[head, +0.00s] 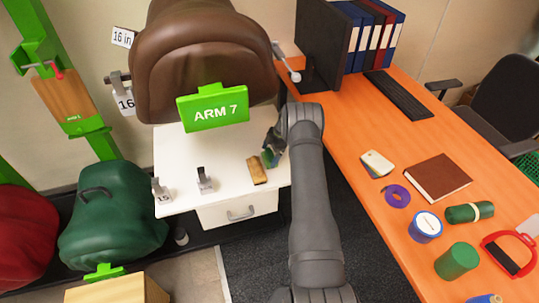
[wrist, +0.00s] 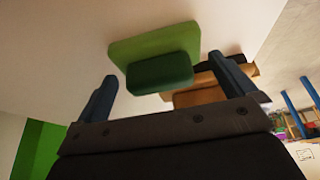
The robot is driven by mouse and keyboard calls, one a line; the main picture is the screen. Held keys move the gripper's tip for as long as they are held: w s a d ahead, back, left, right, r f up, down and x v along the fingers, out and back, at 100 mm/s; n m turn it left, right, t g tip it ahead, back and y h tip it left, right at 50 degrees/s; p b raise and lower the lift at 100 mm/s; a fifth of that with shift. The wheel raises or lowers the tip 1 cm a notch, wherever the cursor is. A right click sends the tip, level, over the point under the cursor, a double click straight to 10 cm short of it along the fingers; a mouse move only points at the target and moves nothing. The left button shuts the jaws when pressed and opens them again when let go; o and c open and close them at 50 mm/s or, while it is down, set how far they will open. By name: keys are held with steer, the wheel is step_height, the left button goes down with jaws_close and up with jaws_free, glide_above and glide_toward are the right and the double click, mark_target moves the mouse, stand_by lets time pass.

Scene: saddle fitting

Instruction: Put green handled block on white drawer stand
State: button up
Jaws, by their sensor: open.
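The white drawer stand (head: 226,158) stands left of the orange desk, with a drawer below its top. My gripper (head: 271,150) is low over the right side of that top. In the wrist view my gripper (wrist: 162,70) is open, with a finger on either side of the green handled block's dark green handle (wrist: 160,73). The block's lighter green base (wrist: 150,44) appears to lie against the white top; exact contact is hard to tell. In the head view only a green sliver of the block (head: 268,158) shows beside my gripper.
A wooden block (head: 257,171) lies on the stand close to my gripper. Small grey holders (head: 204,180) stand on the left. A brown saddle (head: 205,55) and a green "ARM 7" sign (head: 213,107) are behind. The orange desk (head: 360,120) borders the right.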

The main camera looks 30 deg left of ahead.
mark_target(267, 153)
steer(key=v, duration=1.1)
steer(key=shift+r, duration=0.2)
steer(key=shift+f, duration=0.15)
steer(key=x, duration=1.1)
steer(key=shift+f, duration=0.25)
steer(key=shift+a, duration=0.15)
steer(key=shift+r, duration=1.85)
